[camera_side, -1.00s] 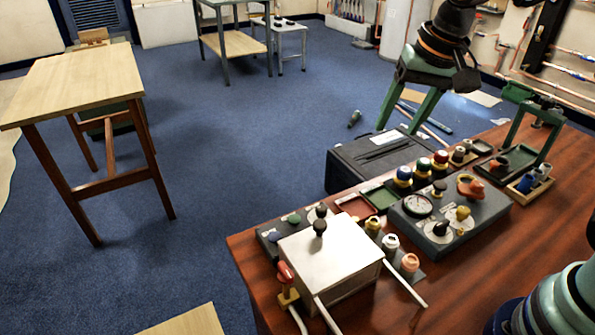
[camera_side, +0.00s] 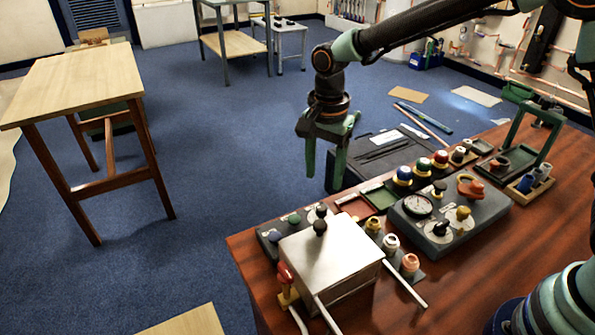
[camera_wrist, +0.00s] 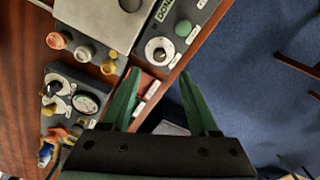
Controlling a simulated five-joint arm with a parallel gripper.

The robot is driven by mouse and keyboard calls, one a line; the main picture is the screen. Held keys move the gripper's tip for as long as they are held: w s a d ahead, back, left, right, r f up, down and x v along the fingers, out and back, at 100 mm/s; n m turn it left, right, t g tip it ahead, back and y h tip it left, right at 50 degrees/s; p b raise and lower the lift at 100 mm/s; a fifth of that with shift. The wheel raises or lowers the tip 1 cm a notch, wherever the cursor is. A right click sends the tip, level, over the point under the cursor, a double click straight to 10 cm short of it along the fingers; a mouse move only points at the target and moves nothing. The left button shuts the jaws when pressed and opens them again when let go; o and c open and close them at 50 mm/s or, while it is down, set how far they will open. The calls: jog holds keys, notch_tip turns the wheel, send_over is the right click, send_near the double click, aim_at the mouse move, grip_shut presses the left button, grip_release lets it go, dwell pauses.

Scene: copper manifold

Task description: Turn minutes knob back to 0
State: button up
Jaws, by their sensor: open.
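My gripper (camera_side: 325,160) hangs open and empty, fingers down, above and beyond the table's far edge. In the wrist view its green fingers (camera_wrist: 158,78) spread apart with nothing between them.
A metal box (camera_side: 330,255) with a black lid knob stands close to the panel. A grey gauge box (camera_side: 465,225) carries black and yellow knobs. Several colored bottles and shallow trays (camera_side: 380,197) crowd the table. A black case (camera_side: 375,160) lies beyond its edge.

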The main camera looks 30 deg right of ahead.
aim_at(322, 207)
notch_tip(322, 207, down, 8)
jog(key=shift+f, duration=0.25)
grip_shut()
